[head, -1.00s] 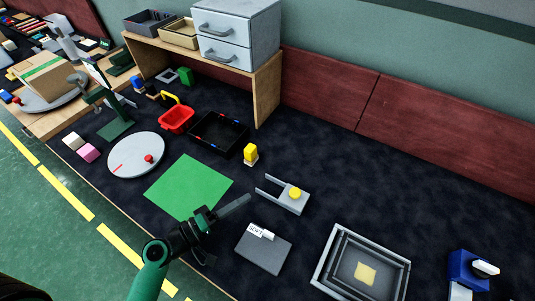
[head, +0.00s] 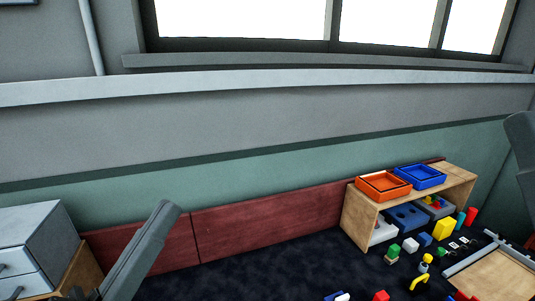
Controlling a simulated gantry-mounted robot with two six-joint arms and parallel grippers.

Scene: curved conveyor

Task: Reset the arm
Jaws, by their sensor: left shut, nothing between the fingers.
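The rest of the left arm is mostly cut off by the bottom edge. My right gripper cannot be made out.
A grey drawer unit (head: 35,245) stands at the left edge. A wooden shelf (head: 360,218) at the right carries an orange tray (head: 383,185) and a blue tray (head: 420,177). Several small coloured things lie before it. An unclear grey shape (head: 523,155) cuts into the right edge.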

